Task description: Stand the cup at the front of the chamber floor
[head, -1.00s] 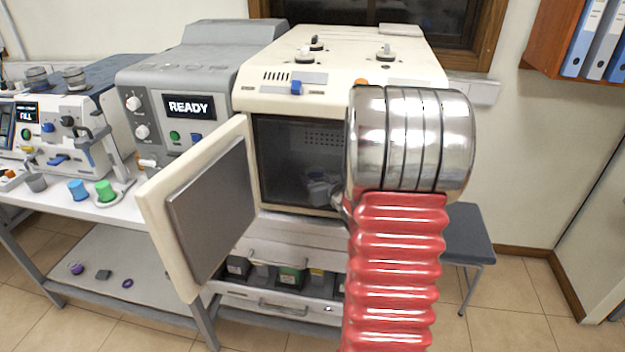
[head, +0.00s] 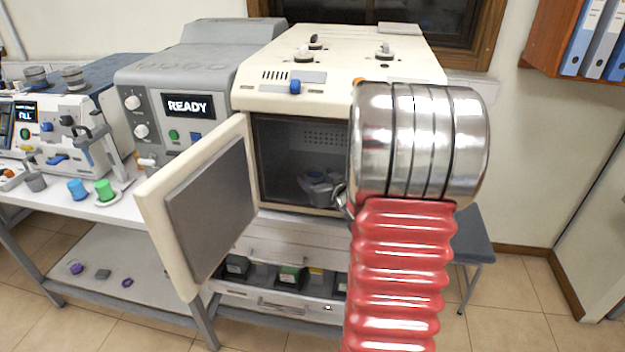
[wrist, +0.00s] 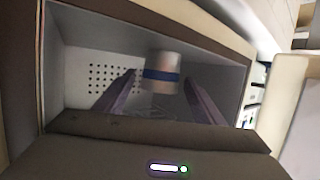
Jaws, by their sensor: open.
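A pale grey cup with a blue band (wrist: 162,73) shows inside the chamber (wrist: 90,60) in the wrist view, near the perforated back wall. In the head view my gripper (head: 319,184) is a small grey shape inside the open chamber (head: 280,165), and the cup cannot be told apart there.
The chamber door (head: 205,210) stands open to the left. A drawer with several small boxes (head: 290,275) is open below the chamber. A grey machine reading READY (head: 188,106) stands to the left. Blue (head: 77,189) and green (head: 105,190) cups stand on the left bench.

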